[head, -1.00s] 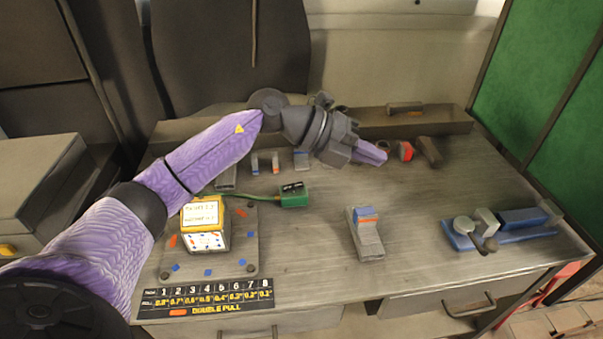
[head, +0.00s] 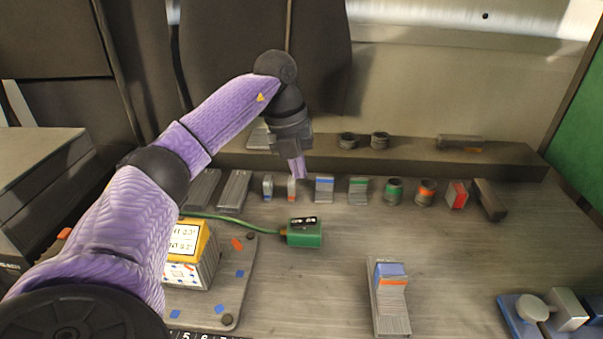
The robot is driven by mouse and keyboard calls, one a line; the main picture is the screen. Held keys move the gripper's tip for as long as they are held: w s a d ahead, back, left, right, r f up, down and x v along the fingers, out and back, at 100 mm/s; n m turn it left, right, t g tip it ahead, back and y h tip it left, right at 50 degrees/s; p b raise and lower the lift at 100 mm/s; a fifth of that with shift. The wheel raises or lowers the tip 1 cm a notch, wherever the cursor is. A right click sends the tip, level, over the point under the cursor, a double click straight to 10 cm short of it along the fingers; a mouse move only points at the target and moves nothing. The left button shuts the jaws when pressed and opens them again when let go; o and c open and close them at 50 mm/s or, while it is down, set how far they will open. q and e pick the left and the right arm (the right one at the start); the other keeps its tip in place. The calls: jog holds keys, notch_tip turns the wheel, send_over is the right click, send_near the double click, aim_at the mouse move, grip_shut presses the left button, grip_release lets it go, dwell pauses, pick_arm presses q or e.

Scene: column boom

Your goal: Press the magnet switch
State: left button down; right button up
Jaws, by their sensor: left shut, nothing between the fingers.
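My left gripper (head: 299,174) is shut and empty. It points down over the back part of the desk, its purple fingertips just above and slightly right of a small grey switch with a red top (head: 292,188). I cannot tell whether they touch it. Beside that switch stands a similar one with a blue top (head: 268,187). To the right are wider blocks with a blue stripe (head: 324,189) and a green stripe (head: 358,190). No readable label shows which is the magnet switch. My right gripper is not in view.
Farther right stand a green-topped knob (head: 393,191), an orange-topped knob (head: 426,192), a red rocker (head: 457,195) and a dark lever (head: 489,199). A green box (head: 304,232) with a cable and a grey lever block (head: 389,296) stand nearer. The desk between them is clear.

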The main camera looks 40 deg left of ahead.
aim_at(312, 220)
pick_arm(q)
jog(key=f+b, duration=0.1)
jog(key=f, duration=0.2)
jog(key=w+d+f+b, duration=0.1)
jog(key=f, duration=0.2)
jog(key=f+b, duration=0.1)
jog(key=f, duration=0.3)
jog(key=shift+w+d, duration=0.2)
jog(key=shift+d, duration=0.05)
jog(key=shift+f, duration=0.35)
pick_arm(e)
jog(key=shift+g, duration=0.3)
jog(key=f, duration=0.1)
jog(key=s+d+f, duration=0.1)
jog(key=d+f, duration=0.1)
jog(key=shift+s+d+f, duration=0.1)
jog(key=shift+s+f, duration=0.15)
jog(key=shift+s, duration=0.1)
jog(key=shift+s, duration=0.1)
